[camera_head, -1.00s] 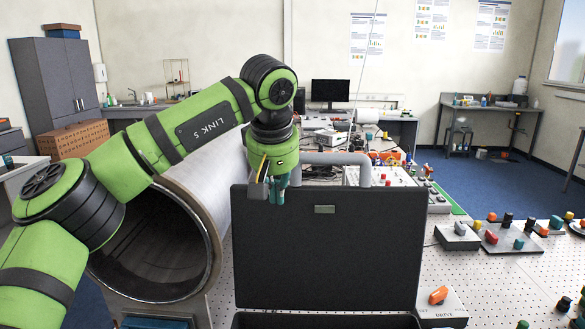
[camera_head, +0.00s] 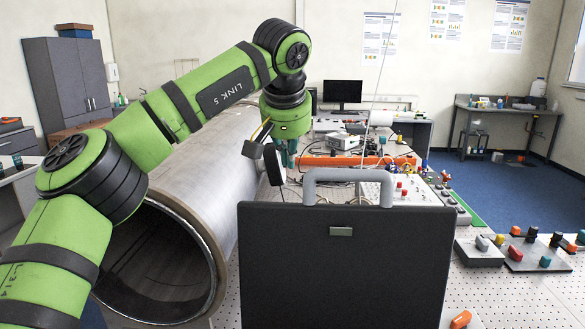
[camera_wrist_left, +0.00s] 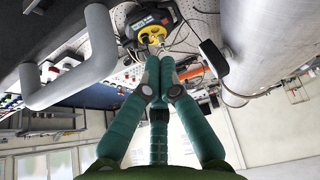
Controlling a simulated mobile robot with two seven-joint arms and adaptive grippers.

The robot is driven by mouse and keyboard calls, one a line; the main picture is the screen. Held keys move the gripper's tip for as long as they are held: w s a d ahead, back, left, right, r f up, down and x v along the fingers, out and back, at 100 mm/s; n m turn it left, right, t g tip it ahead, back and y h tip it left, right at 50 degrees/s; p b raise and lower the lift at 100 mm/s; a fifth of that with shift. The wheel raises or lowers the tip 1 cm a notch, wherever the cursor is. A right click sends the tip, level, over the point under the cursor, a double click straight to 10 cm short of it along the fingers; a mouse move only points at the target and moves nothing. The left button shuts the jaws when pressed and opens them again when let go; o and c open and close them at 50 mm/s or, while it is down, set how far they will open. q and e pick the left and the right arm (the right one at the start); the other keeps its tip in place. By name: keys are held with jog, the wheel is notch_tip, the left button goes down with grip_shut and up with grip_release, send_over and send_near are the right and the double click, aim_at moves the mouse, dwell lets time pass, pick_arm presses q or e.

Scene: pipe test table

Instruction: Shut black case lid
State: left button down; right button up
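The black case lid (camera_head: 345,265) stands up in the head view, its broad face toward me, with a small metal plate near its top. A grey handle (camera_head: 350,174) rises behind its top edge. My left gripper (camera_head: 287,160) is above the lid's upper left corner, left of the handle. In the left wrist view the teal fingertips (camera_wrist_left: 159,62) are together with nothing between them. The grey handle (camera_wrist_left: 82,68) is left of them, apart. The case's base is out of the head view. My right gripper is not in view.
A large metal pipe (camera_head: 190,200) lies close on the left, beside my left arm. Behind the lid the table holds cables and equipment. Blocks with coloured knobs (camera_head: 525,253) stand at the right. The perforated tabletop (camera_head: 510,298) right of the lid is mostly clear.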

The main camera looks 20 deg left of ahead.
pick_arm(q)
notch_tip(320, 180, down, 7)
jog(key=p, duration=0.4)
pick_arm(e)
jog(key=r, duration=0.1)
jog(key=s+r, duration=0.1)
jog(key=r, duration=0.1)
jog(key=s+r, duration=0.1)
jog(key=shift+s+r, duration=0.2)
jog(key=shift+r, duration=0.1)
pick_arm(q)
jog(key=shift+s, duration=0.2)
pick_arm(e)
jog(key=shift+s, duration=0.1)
